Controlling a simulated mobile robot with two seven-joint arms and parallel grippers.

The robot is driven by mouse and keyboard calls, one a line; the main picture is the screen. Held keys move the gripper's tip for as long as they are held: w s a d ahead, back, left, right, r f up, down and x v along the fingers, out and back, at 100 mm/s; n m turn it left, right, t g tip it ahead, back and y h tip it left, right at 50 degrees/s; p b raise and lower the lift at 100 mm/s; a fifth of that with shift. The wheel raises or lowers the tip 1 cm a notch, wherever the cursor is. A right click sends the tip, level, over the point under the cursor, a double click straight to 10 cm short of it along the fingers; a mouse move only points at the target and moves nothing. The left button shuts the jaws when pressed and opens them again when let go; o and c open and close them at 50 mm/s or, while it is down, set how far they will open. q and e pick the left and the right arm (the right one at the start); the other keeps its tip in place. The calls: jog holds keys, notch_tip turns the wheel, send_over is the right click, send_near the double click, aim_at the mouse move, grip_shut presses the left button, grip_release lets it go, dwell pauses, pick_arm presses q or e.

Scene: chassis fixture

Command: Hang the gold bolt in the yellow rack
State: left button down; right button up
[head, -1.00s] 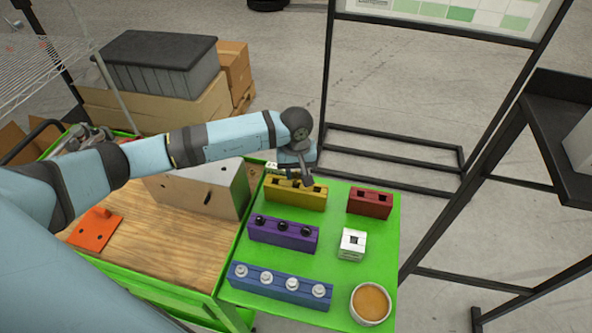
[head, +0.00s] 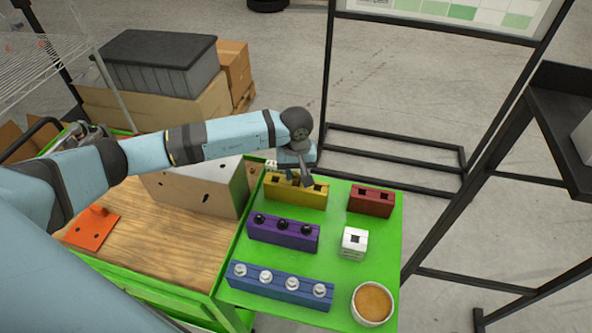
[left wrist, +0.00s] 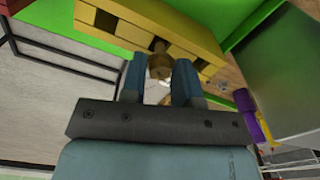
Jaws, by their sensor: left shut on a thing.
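The yellow rack (head: 296,195) stands at the back of the green shelf and has dark square slots along it. My left gripper (head: 303,179) is over the rack, partly hiding it. In the left wrist view, my left gripper (left wrist: 159,82) is shut on the gold bolt (left wrist: 160,62), which sits between the two blue fingers. The bolt is at the rack's (left wrist: 150,25) edge, in line with its middle slot. I cannot tell how far it is in the slot. My right gripper is not in view.
A purple rack (head: 284,233) with black bolts, a blue rack (head: 280,284) with silver bolts, a red rack (head: 371,201), a white block (head: 354,243) and a round cup (head: 372,303) stand on the green shelf (head: 335,225). A grey box (head: 205,187) is to the left.

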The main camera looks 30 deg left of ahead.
pick_arm(q)
jog(key=shift+f+b, duration=1.1)
jog(key=shift+f, duration=0.15)
jog(key=c, duration=0.8)
grip_release()
notch_tip(320, 180, up, 9)
jog(key=p, duration=0.4)
jog(key=shift+r, duration=0.1)
